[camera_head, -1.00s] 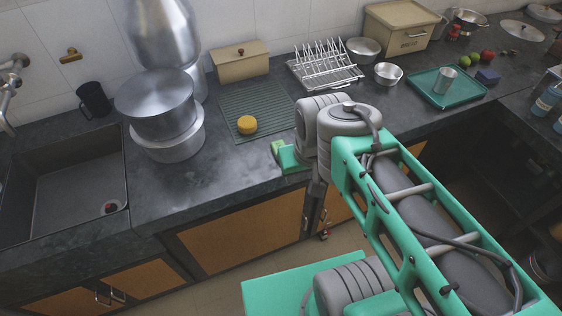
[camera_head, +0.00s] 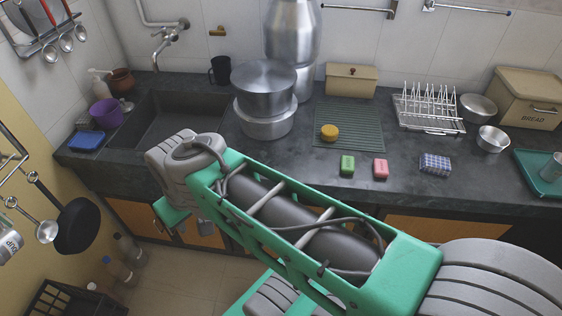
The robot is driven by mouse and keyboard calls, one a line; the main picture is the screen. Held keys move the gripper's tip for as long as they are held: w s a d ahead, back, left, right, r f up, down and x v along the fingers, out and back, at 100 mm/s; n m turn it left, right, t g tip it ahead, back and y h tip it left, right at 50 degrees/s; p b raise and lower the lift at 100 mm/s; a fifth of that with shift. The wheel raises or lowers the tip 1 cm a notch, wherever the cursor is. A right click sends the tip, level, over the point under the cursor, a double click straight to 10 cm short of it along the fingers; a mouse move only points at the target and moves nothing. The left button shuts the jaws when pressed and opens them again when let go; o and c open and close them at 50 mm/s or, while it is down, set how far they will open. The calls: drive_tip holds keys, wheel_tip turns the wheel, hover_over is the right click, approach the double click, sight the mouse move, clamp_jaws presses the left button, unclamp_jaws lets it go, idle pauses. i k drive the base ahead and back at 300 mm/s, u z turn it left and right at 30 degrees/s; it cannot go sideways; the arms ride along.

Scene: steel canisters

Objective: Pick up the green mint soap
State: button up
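The green mint soap (camera_head: 347,165) is a small green block on the dark counter, in front of the ribbed drying mat. A pink soap bar (camera_head: 380,169) lies just to its right, apart from it. My gripper (camera_head: 172,217) is at the left, by the front of the sink and well left of the soap. My own wrist mostly covers it, so its fingers cannot be made out. Nothing covers the green soap.
A yellow round sponge or soap (camera_head: 329,132) lies on the green mat (camera_head: 362,126). A checked block (camera_head: 435,163) is right of the pink bar. Stacked steel pots (camera_head: 264,97) stand behind left. The sink (camera_head: 178,118) opens at left. Counter around the green soap is clear.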

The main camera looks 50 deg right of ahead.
sight(347, 163)
drive_tip(key=u, duration=0.85)
drive_tip(key=k, duration=0.95)
